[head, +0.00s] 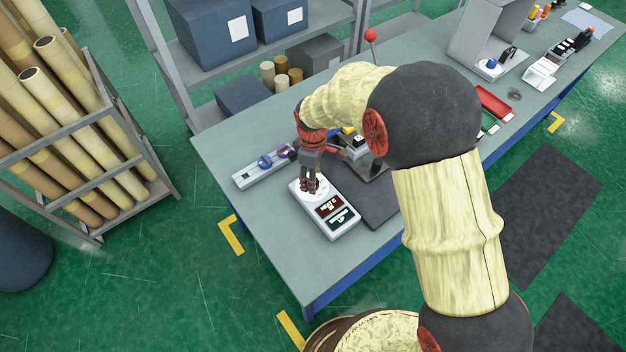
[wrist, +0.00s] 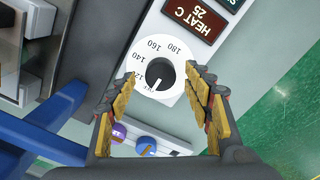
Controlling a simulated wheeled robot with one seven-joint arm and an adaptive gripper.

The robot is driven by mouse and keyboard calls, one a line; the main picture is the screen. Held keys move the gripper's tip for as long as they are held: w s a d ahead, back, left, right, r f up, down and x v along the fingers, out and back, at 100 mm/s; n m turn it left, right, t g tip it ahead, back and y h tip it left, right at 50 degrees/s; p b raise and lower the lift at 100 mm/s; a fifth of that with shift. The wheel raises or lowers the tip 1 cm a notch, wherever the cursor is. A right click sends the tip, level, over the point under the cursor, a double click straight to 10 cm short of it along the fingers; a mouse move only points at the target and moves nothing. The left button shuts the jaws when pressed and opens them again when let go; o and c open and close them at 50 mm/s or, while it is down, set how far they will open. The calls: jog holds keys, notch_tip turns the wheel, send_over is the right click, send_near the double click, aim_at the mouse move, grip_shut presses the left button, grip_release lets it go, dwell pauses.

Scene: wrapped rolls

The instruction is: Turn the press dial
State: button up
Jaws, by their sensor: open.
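A white control box (head: 316,211) sits near the left front of the bench. Its dial is a black round knob (wrist: 159,75) with a white pointer line, on a white disc marked 140, 160 and 180. The pointer aims at the low end of the scale, below 140. A dark red display (wrist: 195,18) on the box reads HEAT C 25. My gripper (head: 311,184) is over the dial end of the box and hides the knob in the head view. In the wrist view my open gripper (wrist: 160,82) has one finger on each side of the knob, with gaps between. Contact cannot be told.
A pale rail with blue and purple round parts (head: 265,161) lies left of the box. A dark plate (head: 377,205) lies to its right. A red-balled lever (head: 370,36) rises behind my arm. A shelf rack (head: 180,75) stands behind the bench.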

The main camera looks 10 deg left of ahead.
jog(key=shift+f, duration=1)
jog(key=shift+c, duration=1.3)
jog(key=c, duration=0.9)
